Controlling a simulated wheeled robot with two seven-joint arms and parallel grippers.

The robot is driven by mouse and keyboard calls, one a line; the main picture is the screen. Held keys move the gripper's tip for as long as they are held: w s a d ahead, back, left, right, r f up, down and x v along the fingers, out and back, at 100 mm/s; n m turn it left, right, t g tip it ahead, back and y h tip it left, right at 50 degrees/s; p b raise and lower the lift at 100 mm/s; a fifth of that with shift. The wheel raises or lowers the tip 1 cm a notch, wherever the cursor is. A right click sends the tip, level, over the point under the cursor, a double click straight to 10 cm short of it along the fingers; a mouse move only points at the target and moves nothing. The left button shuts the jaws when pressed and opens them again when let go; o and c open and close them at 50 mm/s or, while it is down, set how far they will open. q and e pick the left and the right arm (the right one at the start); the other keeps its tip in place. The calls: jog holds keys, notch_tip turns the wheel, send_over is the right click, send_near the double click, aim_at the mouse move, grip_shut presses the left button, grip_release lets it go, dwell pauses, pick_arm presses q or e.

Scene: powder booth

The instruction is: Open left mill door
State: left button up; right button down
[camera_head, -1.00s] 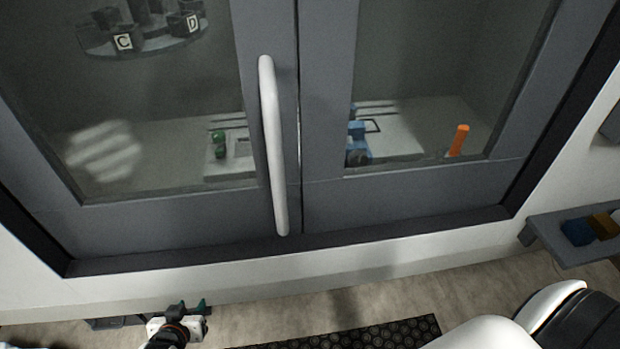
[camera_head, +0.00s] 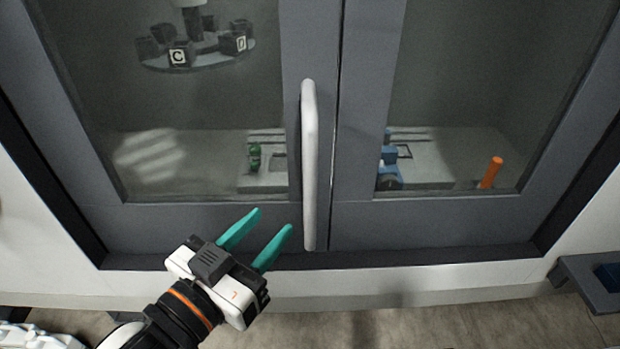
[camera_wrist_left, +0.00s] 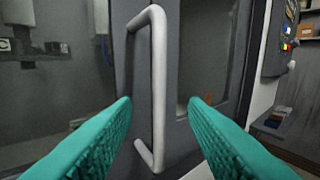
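The left mill door (camera_head: 295,45) is a grey frame with a large window, and it is shut against the right door (camera_head: 362,215). A white vertical bar handle (camera_head: 309,165) is fixed on the left door near the seam. My left gripper (camera_head: 274,228) is open, its two teal fingers pointing up toward the lower part of the handle from the left. In the left wrist view the handle (camera_wrist_left: 158,90) stands between the two open fingers (camera_wrist_left: 160,108) but beyond their tips, apart from them. My right gripper is not in view.
Behind the glass are a tool carousel (camera_head: 197,55) with lettered blocks, a green item (camera_head: 255,157), a blue vise-like part (camera_head: 389,175) and an orange cylinder (camera_head: 491,172). A grey shelf (camera_head: 585,275) juts out at lower right. The floor (camera_head: 420,325) in front looks clear.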

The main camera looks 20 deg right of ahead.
aim_at(306, 186)
pick_arm(q)
jog(key=p+x, duration=0.2)
jog(key=x, duration=1)
jog(key=shift+a, duration=0.1)
grip_shut()
